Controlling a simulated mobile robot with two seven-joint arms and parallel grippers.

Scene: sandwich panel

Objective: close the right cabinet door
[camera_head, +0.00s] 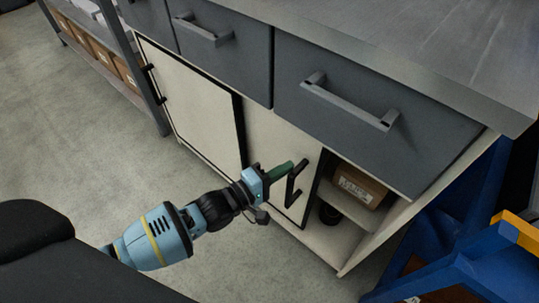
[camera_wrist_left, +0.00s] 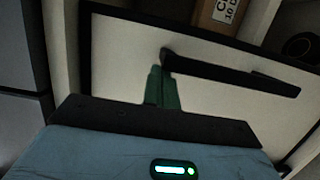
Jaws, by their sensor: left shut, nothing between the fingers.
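The right cabinet door (camera_head: 262,135) is a pale panel with a black edge, and it stands partly open. The gap at its right side shows the cabinet's inside. Its black bar handle (camera_head: 295,185) also shows in the left wrist view (camera_wrist_left: 230,72). My left gripper (camera_head: 288,167) has green fingers, shut and empty, in front of the door close beside the handle's upper end. In the left wrist view the fingertips (camera_wrist_left: 162,75) lie against or just short of the door by the handle; I cannot tell whether they touch. My right gripper is not in view.
A cardboard box (camera_head: 357,185) and a dark round object (camera_head: 329,213) sit inside the cabinet. The left cabinet door (camera_head: 190,105) is shut. Grey drawers (camera_head: 365,120) with bar handles are above. A blue frame (camera_head: 450,245) stands at the right. The floor at left is clear.

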